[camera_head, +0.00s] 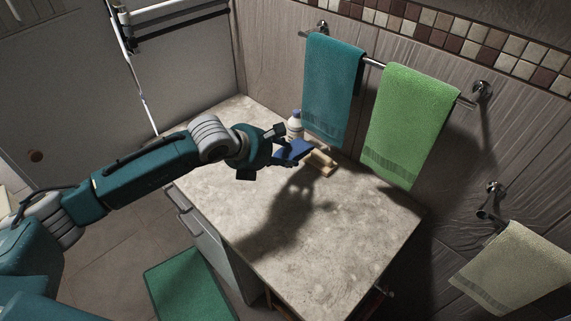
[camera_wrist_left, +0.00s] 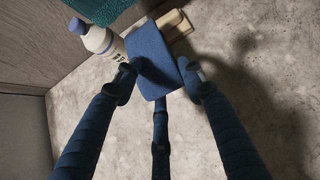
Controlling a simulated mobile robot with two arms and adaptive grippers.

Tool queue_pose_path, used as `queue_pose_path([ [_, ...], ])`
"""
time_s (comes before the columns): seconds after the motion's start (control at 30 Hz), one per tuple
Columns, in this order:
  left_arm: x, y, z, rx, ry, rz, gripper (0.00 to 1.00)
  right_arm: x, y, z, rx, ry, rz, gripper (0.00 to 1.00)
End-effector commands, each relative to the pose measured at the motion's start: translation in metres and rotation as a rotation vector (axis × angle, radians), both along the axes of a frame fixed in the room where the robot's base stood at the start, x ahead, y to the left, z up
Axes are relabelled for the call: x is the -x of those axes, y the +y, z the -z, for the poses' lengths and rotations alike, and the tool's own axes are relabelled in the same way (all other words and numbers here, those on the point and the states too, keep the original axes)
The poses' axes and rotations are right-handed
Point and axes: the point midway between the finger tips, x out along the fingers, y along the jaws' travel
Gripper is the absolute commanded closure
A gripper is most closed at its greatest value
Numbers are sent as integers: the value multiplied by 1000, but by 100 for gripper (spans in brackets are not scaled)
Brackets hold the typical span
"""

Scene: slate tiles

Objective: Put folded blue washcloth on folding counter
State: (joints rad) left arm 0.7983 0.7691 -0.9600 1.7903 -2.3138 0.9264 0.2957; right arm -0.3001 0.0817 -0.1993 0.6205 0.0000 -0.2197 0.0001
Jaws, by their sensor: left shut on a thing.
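The folded blue washcloth (camera_head: 295,150) is a small flat block held in my left gripper (camera_head: 280,149) over the far part of the stone-topped counter (camera_head: 340,235). In the left wrist view the washcloth (camera_wrist_left: 152,57) sits between the fingertips of my left gripper (camera_wrist_left: 160,85). The gripper is shut on it. The counter (camera_wrist_left: 225,110) shows below it, and a dark shadow of the arm and gripper falls on the top. The gap under the washcloth is hard to judge. My right gripper is not in view.
A white bottle with a blue cap (camera_head: 294,126) stands close behind the washcloth, next to a wooden rack (camera_head: 321,162). Teal (camera_head: 332,88) and green (camera_head: 409,122) towels hang on the wall bar above. The counter's front and right are clear. A green mat (camera_head: 190,287) lies on the floor.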

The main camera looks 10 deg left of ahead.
Motion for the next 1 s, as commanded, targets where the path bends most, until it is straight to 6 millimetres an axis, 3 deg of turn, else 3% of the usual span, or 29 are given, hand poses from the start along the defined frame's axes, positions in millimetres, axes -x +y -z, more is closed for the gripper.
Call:
queue_pose_path([
  [0.07,-12,-9,-3,1,0,1,84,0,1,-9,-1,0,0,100],
  [0.13,-8,-6,14,-2,5,0,84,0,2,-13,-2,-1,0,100],
  [0.37,-8,-5,34,0,2,-1,84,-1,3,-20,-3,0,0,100],
  [0.57,-8,-6,63,-1,3,1,84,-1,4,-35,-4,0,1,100],
  [0.87,-11,-8,71,0,1,1,84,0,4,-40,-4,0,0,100],
  [0.9,-11,-8,72,0,1,1,58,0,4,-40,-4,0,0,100],
  [0.97,-11,-8,72,-1,2,1,48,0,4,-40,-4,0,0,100],
  [1.0,-11,-8,72,0,1,1,48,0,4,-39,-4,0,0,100],
])
